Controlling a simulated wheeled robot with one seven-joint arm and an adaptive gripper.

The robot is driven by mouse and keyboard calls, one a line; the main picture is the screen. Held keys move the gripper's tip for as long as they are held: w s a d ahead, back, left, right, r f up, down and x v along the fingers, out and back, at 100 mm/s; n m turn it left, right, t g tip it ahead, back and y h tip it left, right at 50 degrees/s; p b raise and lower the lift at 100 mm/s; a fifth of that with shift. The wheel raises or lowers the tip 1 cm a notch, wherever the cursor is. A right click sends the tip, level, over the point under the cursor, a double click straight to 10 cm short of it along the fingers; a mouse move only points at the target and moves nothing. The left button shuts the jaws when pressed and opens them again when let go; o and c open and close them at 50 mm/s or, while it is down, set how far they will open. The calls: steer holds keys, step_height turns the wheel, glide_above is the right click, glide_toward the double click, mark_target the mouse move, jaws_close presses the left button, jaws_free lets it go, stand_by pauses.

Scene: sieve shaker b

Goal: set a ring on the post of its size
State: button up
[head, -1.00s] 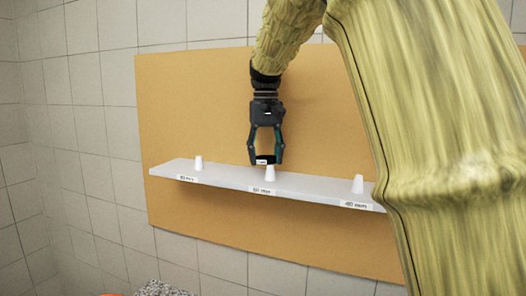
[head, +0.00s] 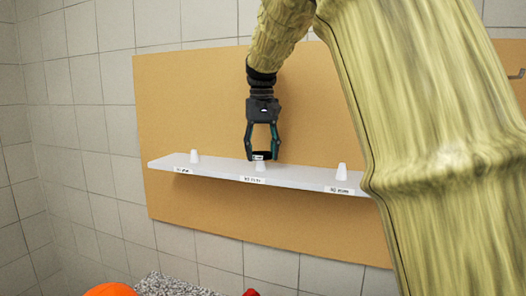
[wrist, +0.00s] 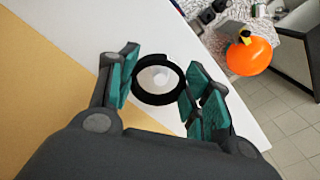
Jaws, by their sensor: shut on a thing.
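A black ring (head: 259,156) with a small white label is held between the two fingers of my gripper (head: 262,154). The ring is level over the white middle post (head: 261,167) on the shelf. In the wrist view the ring (wrist: 136,88) surrounds the pale post top (wrist: 158,76). In the head view the post's lower part shows below the ring, so the ring is around its upper part, above the shelf. Whether ring and post touch cannot be told. The left post (head: 194,156) and right post (head: 342,172) are bare.
The white shelf (head: 220,173) is fixed to a tan board (head: 200,110) and has labels on its front edge, too blurred to read surely. An orange rounded object (wrist: 250,55) and a speckled surface (head: 165,287) lie below. The shelf between posts is clear.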

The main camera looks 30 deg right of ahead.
steer(key=shift+w+a+f+b, duration=0.15)
steer(key=shift+w+f+b, duration=0.1)
steer(key=shift+w+b, duration=0.05)
steer(key=shift+s+r, duration=0.1)
steer(key=shift+s, duration=0.25)
steer(key=shift+s+t+b, duration=0.1)
steer(key=shift+t+b, duration=0.2)
steer(key=shift+a, duration=0.1)
steer(key=shift+b, duration=0.35)
steer(key=shift+s, duration=0.25)
steer(key=shift+w+p, duration=0.25)
steer(key=shift+p, duration=0.15)
stand_by(0.4)
